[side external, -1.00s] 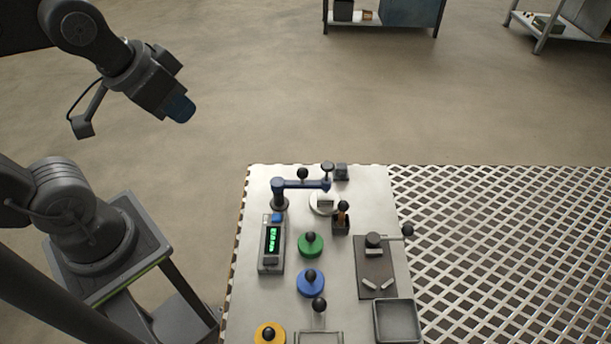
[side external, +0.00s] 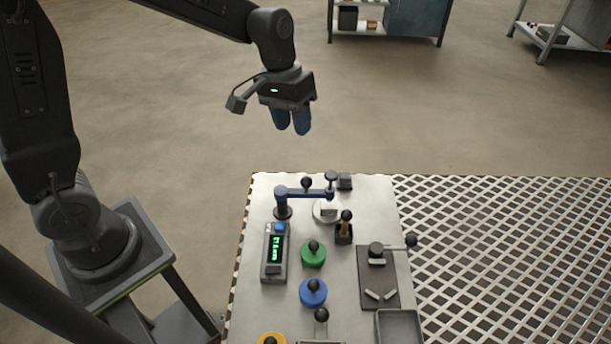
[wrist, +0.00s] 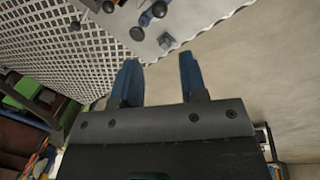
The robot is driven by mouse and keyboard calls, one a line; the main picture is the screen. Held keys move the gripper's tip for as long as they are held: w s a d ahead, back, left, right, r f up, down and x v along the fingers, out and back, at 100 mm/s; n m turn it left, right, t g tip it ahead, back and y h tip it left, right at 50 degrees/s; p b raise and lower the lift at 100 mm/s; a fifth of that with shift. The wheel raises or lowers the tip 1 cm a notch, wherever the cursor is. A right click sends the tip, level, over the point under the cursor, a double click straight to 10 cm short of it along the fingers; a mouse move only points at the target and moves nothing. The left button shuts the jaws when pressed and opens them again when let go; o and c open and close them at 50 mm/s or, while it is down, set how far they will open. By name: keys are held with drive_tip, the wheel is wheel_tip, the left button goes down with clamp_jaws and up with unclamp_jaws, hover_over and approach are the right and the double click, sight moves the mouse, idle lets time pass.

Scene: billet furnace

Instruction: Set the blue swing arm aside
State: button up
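The blue swing arm (side external: 304,193) lies across the far end of the table, from its dark pivot post (side external: 283,210) on the left to a dark knobbed end on the right. A black ball knob (side external: 306,182) shows at its middle. Its right end reaches over a round white base with a pale block (side external: 327,211). My gripper (side external: 292,130) hangs in the air above and beyond the far table edge, fingers down, apart from the swing arm. In the wrist view its two blue fingers (wrist: 158,75) are spread with nothing between them.
The table (side external: 345,280) also holds a device with a green display (side external: 275,252), a green knobbed disc (side external: 313,254), a blue knobbed disc (side external: 313,292), a dark plate with a lever (side external: 377,280) and a grey tray (side external: 399,326). A metal grating (side external: 500,250) lies to the right.

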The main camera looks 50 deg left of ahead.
sight(305, 177)
drive_tip(key=d+f, duration=0.1)
drive_tip(key=f, duration=0.8)
drive_tip(key=w+d+f, duration=0.1)
drive_tip(key=f, duration=0.4)
drive_tip(key=shift+d, duration=0.3)
drive_tip(key=shift+c, duration=0.2)
clamp_jaws()
